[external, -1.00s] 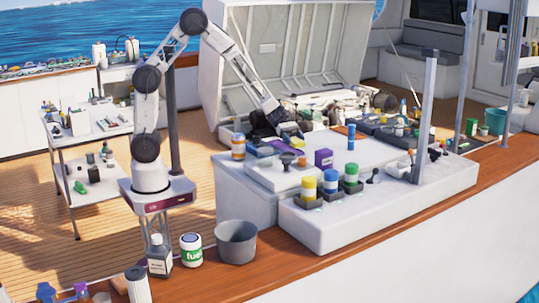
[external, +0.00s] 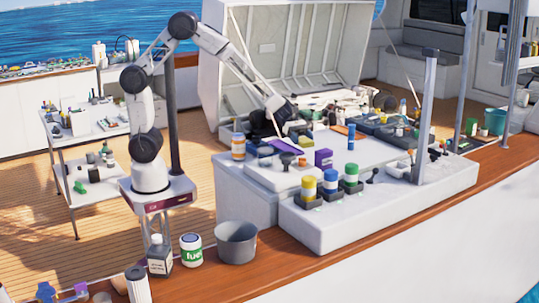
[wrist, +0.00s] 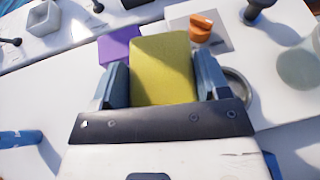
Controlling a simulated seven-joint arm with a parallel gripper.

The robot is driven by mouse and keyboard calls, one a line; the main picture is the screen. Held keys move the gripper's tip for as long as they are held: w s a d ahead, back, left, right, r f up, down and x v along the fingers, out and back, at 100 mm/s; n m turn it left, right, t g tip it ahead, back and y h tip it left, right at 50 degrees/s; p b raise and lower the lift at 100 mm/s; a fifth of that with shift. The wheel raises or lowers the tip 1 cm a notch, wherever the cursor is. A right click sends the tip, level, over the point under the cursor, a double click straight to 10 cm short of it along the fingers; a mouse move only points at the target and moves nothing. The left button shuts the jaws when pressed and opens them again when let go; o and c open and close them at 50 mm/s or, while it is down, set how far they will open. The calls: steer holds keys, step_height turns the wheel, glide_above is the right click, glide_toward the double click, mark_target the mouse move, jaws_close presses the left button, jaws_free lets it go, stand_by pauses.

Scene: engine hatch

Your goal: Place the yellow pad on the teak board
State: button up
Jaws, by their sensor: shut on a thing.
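The yellow pad (wrist: 160,68) is a flat, dull yellow block between the two fingers of my gripper (wrist: 161,80) in the wrist view. The fingers are shut on its sides, and its far end sticks out beyond them. In the external view the pad (external: 282,143) is a small yellow patch beneath my gripper (external: 281,136), above the white hatch top. I cannot tell its exact height.
An orange knob (wrist: 201,27) and a blue cylinder (external: 351,136) are near. Yellow, blue and green-banded bottles (external: 331,182) line the front.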

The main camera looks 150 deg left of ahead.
steer(key=w+d, duration=0.3)
steer(key=w+d+r, duration=0.1)
steer(key=w+d, duration=0.2)
steer(key=w, duration=0.1)
steer(key=w+d, duration=0.2)
steer(key=w, duration=0.2)
steer(key=shift+d+r, duration=0.3)
steer(key=shift+d, duration=0.1)
steer(key=w+d+r, duration=0.1)
steer(key=w+d, duration=0.5)
steer(key=d, duration=0.3)
steer(key=w+d+r+n+y, duration=0.1)
steer(key=w+d, duration=0.4)
steer(key=d, duration=0.4)
steer(key=w+d+r, duration=0.1)
steer(key=w+d, duration=0.5)
steer(key=d, duration=0.3)
steer(key=w+d+r, duration=0.1)
steer(key=d, duration=0.8)
steer(key=w+d+r, duration=0.2)
steer(key=d, duration=0.8)
steer(key=shift+n+y, duration=0.3)
steer(key=shift+a, duration=0.15)
